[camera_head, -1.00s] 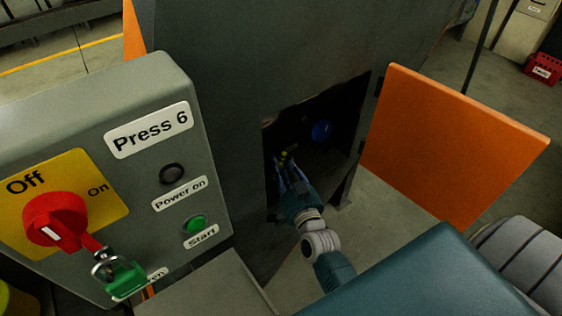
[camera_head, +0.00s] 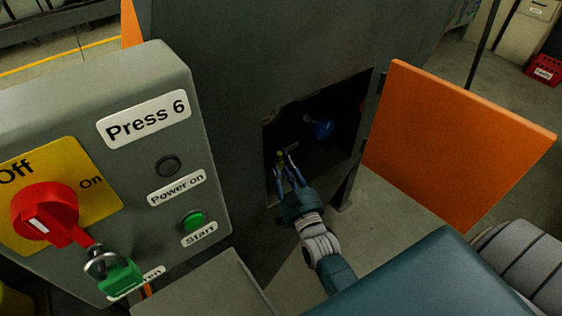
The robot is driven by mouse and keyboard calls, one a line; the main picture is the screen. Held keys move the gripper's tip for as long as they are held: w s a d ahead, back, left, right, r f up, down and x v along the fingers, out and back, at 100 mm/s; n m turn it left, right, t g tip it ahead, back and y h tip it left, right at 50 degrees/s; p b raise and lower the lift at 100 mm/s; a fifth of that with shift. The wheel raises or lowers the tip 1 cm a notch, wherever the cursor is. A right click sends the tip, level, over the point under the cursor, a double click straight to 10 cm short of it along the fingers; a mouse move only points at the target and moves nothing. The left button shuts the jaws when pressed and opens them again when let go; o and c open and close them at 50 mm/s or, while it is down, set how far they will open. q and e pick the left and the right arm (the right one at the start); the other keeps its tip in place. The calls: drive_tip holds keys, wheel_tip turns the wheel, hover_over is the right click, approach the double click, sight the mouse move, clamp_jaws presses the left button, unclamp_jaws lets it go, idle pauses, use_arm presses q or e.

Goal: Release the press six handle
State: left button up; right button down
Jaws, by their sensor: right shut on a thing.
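The grey control box labelled Press 6 (camera_head: 148,119) stands at the left. Right of it, the grey press body has a dark square opening. My right gripper (camera_head: 285,163) reaches into this opening from below, its two blue fingers pointing up and inward. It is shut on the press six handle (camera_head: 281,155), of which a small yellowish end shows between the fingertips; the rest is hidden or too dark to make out. A blue round knob (camera_head: 323,129) sits deeper in the opening, to the right and apart from the fingers. My left gripper is out of view.
An orange door (camera_head: 450,140) stands swung open right of the opening. The control box carries a red switch (camera_head: 44,209), a green padlock (camera_head: 119,277) and a green Start button (camera_head: 193,218). A red box (camera_head: 544,70) sits far right. Floor shows beneath the door.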

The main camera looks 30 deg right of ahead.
drive_tip(key=shift+n, duration=0.5)
drive_tip(key=c, duration=1.6)
unclamp_jaws()
drive_tip(key=shift+o, duration=0.2)
drive_tip(key=shift+a, duration=0.1)
drive_tip(key=s+a+f, duration=0.1)
drive_tip(key=s, duration=1)
drive_tip(key=shift+s+a+f, duration=0.2)
drive_tip(key=shift+s+f, duration=0.2)
